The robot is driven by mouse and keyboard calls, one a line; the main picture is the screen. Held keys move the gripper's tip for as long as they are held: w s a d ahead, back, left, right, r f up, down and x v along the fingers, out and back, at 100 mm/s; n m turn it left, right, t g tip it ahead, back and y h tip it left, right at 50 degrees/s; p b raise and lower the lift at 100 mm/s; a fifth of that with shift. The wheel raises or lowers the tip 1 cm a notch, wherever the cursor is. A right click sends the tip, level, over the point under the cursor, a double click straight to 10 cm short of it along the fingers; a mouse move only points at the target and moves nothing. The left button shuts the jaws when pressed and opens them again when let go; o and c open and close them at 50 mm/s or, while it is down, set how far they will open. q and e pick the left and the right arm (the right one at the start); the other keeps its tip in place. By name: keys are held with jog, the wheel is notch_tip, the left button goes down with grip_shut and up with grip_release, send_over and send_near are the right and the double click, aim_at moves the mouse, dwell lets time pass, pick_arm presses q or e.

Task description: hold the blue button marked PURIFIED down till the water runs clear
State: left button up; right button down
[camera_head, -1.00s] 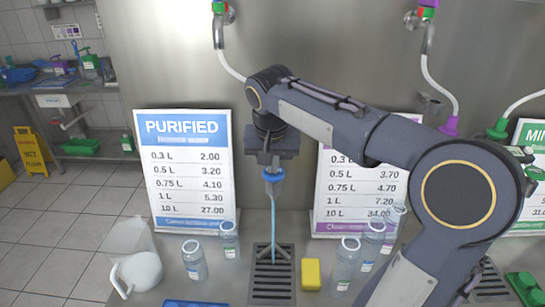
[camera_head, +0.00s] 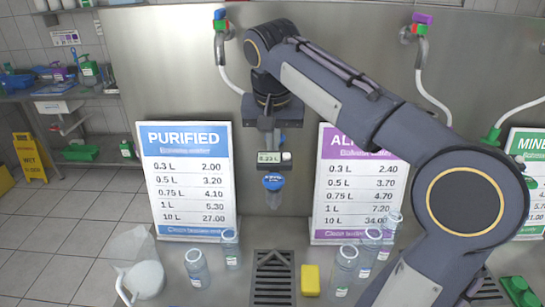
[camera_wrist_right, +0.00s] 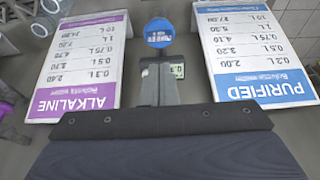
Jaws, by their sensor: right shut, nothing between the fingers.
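The blue round button marked PURIFIED (camera_head: 273,181) sits on the front of the dispenser head, below a small lit display (camera_head: 269,158) reading about 0.23 L. It also shows in the right wrist view (camera_wrist_right: 158,32), just beyond my fingertips. My right gripper (camera_head: 267,142) is shut and empty, above the button in the head view. A narrow gap shows between fingertips and button, and the button face is uncovered. No water stream shows under the nozzle (camera_head: 272,203). My left gripper is out of view.
A PURIFIED price board (camera_head: 188,180) stands left and an ALKALINE board (camera_head: 335,195) right of the dispenser. Below are a drain grate (camera_head: 272,280), a yellow sponge (camera_head: 310,280), several clear bottles (camera_head: 197,268) and a white jug (camera_head: 143,280).

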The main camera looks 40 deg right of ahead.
jog(key=shift+v, duration=1.35)
jog(key=shift+a, duration=0.15)
jog(key=s+a+f+n+t+y+b, duration=0.1)
jog(key=s+a+f, duration=0.3)
jog(key=f, duration=0.4)
jog(key=s+a+f+n+t+y, duration=0.1)
jog(key=s+a+f+n+y, duration=0.2)
jog(key=s+a+f, duration=0.2)
jog(key=s+a+f+n+t+y+b, duration=0.1)
jog(key=s+a+f+n+y, duration=0.1)
jog(key=s+a+f, duration=0.3)
jog(key=s+f, duration=0.3)
jog(key=f, duration=0.3)
jog(key=shift+f+b, duration=0.25)
jog(key=shift+b, duration=0.1)
